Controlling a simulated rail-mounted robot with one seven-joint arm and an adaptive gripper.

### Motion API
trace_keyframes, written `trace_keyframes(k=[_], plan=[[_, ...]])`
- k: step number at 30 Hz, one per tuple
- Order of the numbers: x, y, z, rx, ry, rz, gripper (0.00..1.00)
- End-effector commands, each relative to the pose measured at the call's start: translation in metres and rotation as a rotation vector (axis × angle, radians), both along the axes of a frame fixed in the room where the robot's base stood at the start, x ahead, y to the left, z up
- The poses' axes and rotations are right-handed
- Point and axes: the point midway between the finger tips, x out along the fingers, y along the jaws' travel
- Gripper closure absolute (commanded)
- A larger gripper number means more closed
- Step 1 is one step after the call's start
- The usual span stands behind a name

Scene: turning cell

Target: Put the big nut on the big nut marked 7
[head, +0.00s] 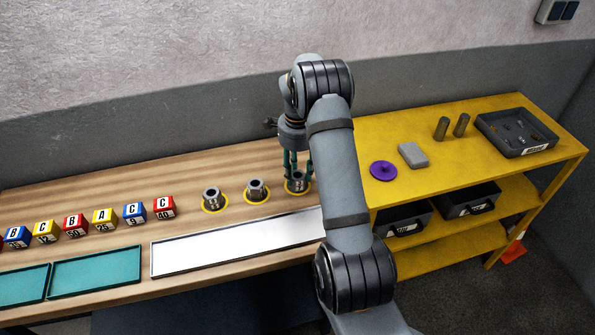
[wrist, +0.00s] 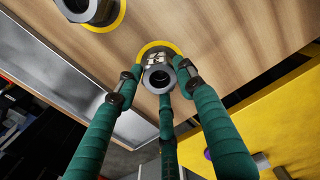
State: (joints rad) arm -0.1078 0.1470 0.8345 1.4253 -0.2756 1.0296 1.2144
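Three grey metal big nuts stand upright in yellow rings on the wooden table: a left one (head: 211,198), a middle one (head: 256,190) and a right one (head: 297,184). Each seems to carry a small label; I cannot read the numbers surely. My gripper (head: 297,174) points down over the right nut. In the wrist view its green fingers (wrist: 158,76) surround this nut (wrist: 157,79), which still stands at its yellow ring. The fingertips are close to its sides; whether they touch is unclear. Another nut (wrist: 90,8) shows at the top left.
A white tray (head: 235,243) lies in front of the nuts, teal trays (head: 95,272) and lettered cubes (head: 104,219) to the left. A yellow shelf (head: 480,122) on the right bears a purple disc (head: 383,171), a grey block (head: 413,155), two cylinders and a dark tray (head: 517,133).

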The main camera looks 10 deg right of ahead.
Motion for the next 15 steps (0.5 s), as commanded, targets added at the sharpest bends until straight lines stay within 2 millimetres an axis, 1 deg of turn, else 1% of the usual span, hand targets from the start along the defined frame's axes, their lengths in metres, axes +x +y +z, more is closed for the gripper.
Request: trace_keyframes(k=[1,7,15], plan=[[-0.0001,0.0,0.0003,0.0,0.0,0.0,0.57],[-0.0001,0.0,0.0004,0.0,0.0,0.0,0.46],[-0.0001,0.0,0.0015,0.0,0.0,0.0,0.46]])
